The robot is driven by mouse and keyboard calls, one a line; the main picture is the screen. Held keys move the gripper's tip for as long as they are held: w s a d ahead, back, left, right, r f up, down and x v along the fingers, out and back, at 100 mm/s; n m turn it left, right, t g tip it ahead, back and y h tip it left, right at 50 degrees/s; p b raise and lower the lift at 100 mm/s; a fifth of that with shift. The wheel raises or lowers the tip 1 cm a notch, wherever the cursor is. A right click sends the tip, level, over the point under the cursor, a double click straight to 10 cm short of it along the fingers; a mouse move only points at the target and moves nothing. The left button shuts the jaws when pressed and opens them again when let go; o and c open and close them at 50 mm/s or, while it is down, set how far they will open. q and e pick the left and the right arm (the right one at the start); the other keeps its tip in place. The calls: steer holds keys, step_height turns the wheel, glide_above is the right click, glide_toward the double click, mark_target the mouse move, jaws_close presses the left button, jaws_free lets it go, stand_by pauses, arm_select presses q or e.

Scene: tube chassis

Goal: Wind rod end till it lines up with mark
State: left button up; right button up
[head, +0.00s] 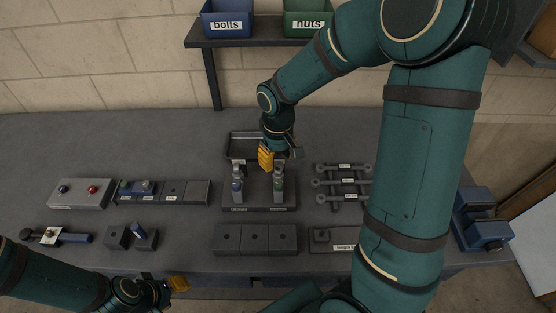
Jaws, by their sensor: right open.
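My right gripper (266,157), with yellow fingertips, points down over the back of a dark fixture (258,207) in the middle of the bench. It is open, and its fingers look empty. Two upright posts stand on the fixture, a left one (237,187) and a right one (279,187), each with metal parts on it. Which part is the rod end, and any mark on it, are too small to tell. Several rods with ring ends (322,183) lie on a labelled rack at right. My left gripper (178,284) is low at the front edge; its jaw opening is unclear.
A dark tray (243,139) stands behind the fixture. Slotted blocks (256,238) lie in front. A button box (80,193) and a parts holder (172,191) are at left. A blue vise (483,220) is at right. Bolts (227,20) and nuts (307,22) bins sit on the shelf.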

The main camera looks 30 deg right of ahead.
steer(key=m, duration=0.5)
steer(key=shift+b, duration=0.3)
steer(key=m, duration=0.7)
steer(key=shift+r+m+p, duration=0.1)
steer(key=shift+m+p, duration=0.3)
steer(key=m+p, duration=0.1)
steer(key=m, duration=0.3)
steer(key=m+p, duration=0.4)
steer(key=m, duration=0.2)
steer(key=shift+r, duration=0.2)
steer(key=shift+f+m+p, duration=0.2)
steer(key=shift+m+p, duration=0.35)
steer(key=shift+m, duration=0.35)
steer(key=m+p, duration=0.4)
steer(key=m, duration=0.1)
steer(key=shift+r, duration=0.2)
steer(key=shift+f+m, duration=0.1)
steer(key=shift+m, duration=0.6)
steer(key=shift+f+m, duration=0.2)
steer(key=shift+m, duration=0.4)
steer(key=shift+s, duration=0.1)
